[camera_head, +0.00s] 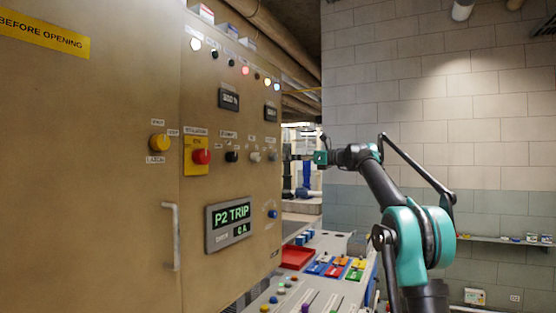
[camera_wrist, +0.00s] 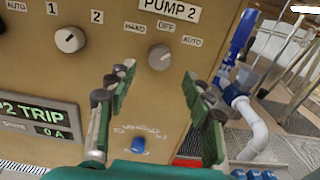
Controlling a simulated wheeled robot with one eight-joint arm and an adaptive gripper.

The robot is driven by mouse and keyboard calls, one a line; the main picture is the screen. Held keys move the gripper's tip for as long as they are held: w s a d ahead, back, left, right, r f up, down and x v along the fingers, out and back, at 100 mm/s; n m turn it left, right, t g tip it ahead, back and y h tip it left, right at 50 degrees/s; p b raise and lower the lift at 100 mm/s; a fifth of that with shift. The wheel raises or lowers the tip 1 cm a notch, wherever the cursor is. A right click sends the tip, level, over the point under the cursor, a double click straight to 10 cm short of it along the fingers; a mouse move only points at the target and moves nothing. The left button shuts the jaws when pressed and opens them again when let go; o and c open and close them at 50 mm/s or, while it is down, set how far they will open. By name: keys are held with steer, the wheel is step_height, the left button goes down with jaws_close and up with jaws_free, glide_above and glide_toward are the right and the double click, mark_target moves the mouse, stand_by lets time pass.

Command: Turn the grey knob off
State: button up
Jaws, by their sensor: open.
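A round grey knob (camera_wrist: 160,57) sits under the PUMP 2 plate, with HAND, OFF and AUTO labels around it. Its exact pointer direction is hard to read. It also shows on the panel in the head view (camera_head: 272,156). My gripper (camera_wrist: 158,88) is open and empty, its green and dark fingers spread to either side below the knob in the wrist view. The fingers appear apart from the knob. In the head view my gripper (camera_head: 300,157) is just right of the panel edge, level with the knobs. A paler grey knob (camera_wrist: 69,39) with AUTO, 1 and 2 labels is to the left.
The tan cabinet (camera_head: 120,240) carries a red button (camera_head: 201,156), a black knob (camera_head: 231,156), a blue button (camera_wrist: 138,144) and the P2 TRIP display (camera_head: 231,222). A control desk (camera_head: 320,285) stands below. Blue and white pipes (camera_wrist: 245,108) lie right of the panel.

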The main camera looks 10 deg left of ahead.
mark_target(277, 158)
steer(key=x, duration=0.6)
steer(key=shift+a, duration=0.3)
steer(key=c, duration=1.2)
steer(key=shift+o, duration=0.2)
steer(key=shift+n, duration=0.3)
steer(key=n, duration=0.4)
steer(key=shift+w, duration=0.1)
steer(key=shift+n, duration=2.1)
